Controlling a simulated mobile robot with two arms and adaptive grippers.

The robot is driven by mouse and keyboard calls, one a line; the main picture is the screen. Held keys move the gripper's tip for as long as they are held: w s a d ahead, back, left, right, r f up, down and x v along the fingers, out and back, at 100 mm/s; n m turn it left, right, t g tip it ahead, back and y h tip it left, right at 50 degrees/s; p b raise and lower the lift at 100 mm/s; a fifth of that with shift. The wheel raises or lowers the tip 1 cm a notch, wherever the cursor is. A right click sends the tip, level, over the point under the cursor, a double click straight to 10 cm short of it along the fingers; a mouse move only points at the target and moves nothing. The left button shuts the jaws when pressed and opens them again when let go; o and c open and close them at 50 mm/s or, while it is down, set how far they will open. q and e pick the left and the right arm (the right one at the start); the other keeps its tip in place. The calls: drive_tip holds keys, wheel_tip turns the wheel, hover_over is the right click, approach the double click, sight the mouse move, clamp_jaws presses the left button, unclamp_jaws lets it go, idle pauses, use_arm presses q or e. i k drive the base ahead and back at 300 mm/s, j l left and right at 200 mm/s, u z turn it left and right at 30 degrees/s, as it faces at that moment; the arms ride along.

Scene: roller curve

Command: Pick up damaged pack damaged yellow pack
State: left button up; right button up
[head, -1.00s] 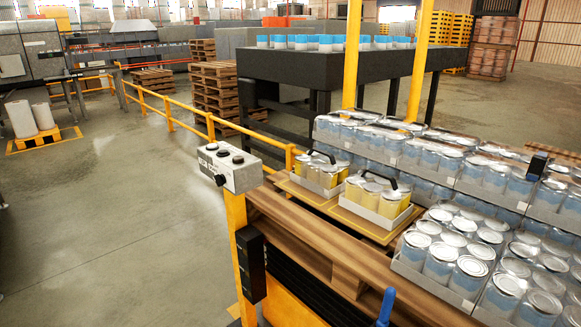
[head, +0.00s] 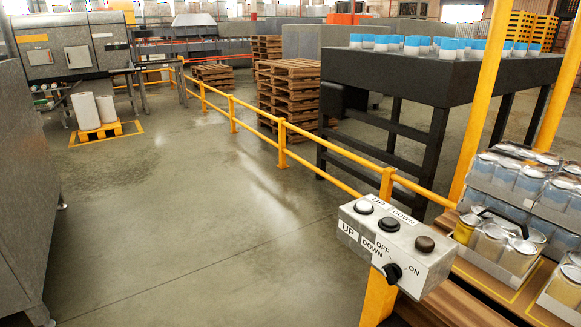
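A pack of yellow cans (head: 490,238) with a black handle sits in a pale tray at the right, on a wooden pallet behind the control box. The control box hides part of the surface in front of it. A second pack (head: 566,290) is cut off by the right edge; only its tray and part of a yellow can show. I cannot tell which pack is damaged. Neither of my grippers is in view.
A control box (head: 395,240) with buttons and a knob stands on a yellow post. Blue-and-white can packs (head: 535,180) rise behind the yellow ones. A yellow railing (head: 283,145) crosses the middle, and a dark table (head: 430,85) stands beyond it. The left floor is clear.

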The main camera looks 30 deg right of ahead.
sight(500, 245)
drive_tip(key=i+z, duration=0.15)
drive_tip(key=i, duration=0.45)
drive_tip(key=i+j+z, duration=0.15)
drive_tip(key=i, duration=0.4)
drive_tip(key=i+z, duration=0.2)
drive_tip(key=z, duration=0.25)
drive_tip(key=i+z, duration=0.25)
drive_tip(key=z, duration=0.15)
drive_tip(key=i+j+z, duration=0.15)
drive_tip(key=z, duration=0.3)
drive_tip(key=i+j+z, duration=0.2)
drive_tip(key=z, duration=0.2)
